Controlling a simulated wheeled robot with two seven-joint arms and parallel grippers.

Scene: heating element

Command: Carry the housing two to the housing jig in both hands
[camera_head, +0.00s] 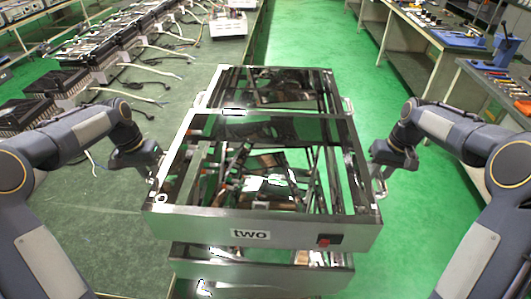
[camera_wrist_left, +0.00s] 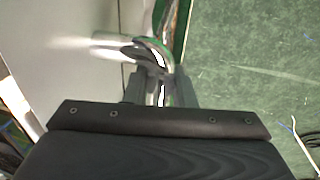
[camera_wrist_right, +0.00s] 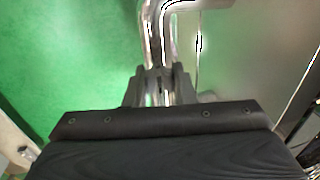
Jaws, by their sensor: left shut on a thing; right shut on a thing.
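The housing two (camera_head: 262,227) is an open shiny metal frame with a "two" label and a small black and red switch on its front face. It fills the middle of the head view, between my arms. My left gripper (camera_head: 156,168) is shut on its left handle, a bent metal bar that shows in the left wrist view (camera_wrist_left: 158,52). My right gripper (camera_head: 378,170) is shut on its right handle, seen in the right wrist view (camera_wrist_right: 152,30). Another similar metal frame (camera_head: 275,76) shows behind it. I cannot make out the housing jig.
A long green bench (camera_head: 110,200) on the left carries several dark finned units (camera_head: 55,88) with cables. A white box (camera_head: 228,24) stands at its far end. Workbenches with tools (camera_head: 505,85) line the right side. Green floor (camera_head: 310,45) is clear between them. More metal (camera_head: 255,268) shows below the housing.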

